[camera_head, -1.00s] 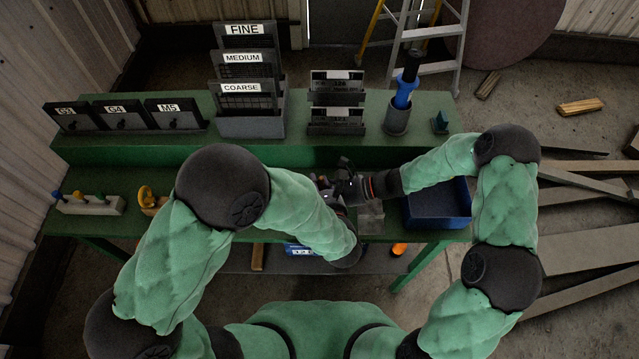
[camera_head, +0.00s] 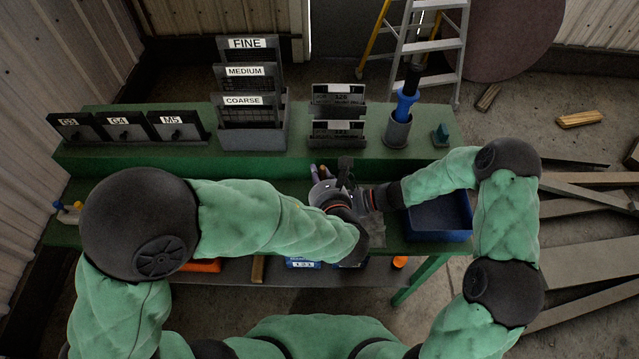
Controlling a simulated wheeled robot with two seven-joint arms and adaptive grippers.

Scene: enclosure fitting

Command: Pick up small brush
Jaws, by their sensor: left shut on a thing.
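My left gripper (camera_head: 322,186) is above the middle of the green bench, below the pair of black card holders. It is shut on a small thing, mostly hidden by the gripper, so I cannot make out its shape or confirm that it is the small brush. My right gripper (camera_head: 350,180) comes in from the right, close beside the left one. The two overlap in the view, and I cannot tell whether the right jaws are open. A blue-handled tool with a black top (camera_head: 406,95) stands upright in a grey cup (camera_head: 397,132) on the raised shelf.
A blue bin (camera_head: 440,222) sits on the bench at the right, near my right forearm. Black bins marked G3, G4 and M5 (camera_head: 125,131) and the FINE, MEDIUM and COARSE rack (camera_head: 252,138) line the shelf. My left arm hides much of the bench's left part.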

